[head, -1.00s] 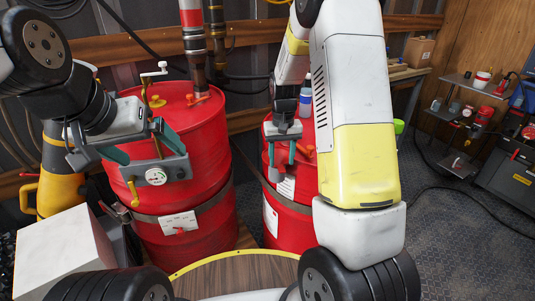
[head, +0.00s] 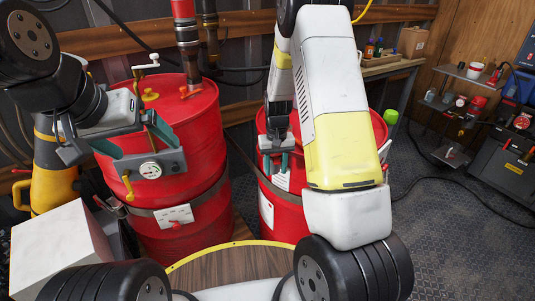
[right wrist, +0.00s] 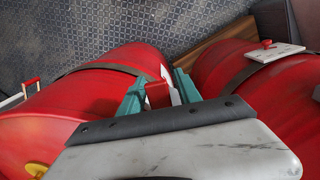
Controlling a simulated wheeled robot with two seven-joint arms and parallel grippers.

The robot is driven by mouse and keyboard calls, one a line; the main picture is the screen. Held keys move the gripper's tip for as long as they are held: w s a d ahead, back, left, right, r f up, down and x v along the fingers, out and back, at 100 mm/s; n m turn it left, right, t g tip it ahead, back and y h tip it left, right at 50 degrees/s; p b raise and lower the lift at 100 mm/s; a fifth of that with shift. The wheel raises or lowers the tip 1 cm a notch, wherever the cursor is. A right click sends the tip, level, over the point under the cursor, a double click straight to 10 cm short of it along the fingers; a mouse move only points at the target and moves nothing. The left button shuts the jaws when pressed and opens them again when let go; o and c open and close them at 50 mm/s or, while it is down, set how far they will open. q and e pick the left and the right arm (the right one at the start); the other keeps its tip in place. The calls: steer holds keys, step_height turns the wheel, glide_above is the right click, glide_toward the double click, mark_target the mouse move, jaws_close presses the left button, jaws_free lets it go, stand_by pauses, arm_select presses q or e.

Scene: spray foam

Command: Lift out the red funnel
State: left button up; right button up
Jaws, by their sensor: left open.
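I cannot pick out a red funnel with certainty in either view. My right gripper (head: 276,163) is low at the left side of the right red drum (head: 378,125) in the head view. In the right wrist view its teal fingers (right wrist: 158,88) stand apart with a small red piece (right wrist: 157,95) between them. I cannot tell whether this piece is the funnel or whether the fingers touch it. My left gripper (head: 132,142) is open and empty in front of the left red drum (head: 205,130). My right arm hides much of the right drum's top.
A white box (head: 55,248) and a yellow-black container (head: 50,180) stand at the left. A workbench (head: 392,67) and shelves (head: 455,100) are behind on the right. Floor at the right is partly clear.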

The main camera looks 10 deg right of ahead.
jaws_close()
steer(key=shift+r, duration=1.5)
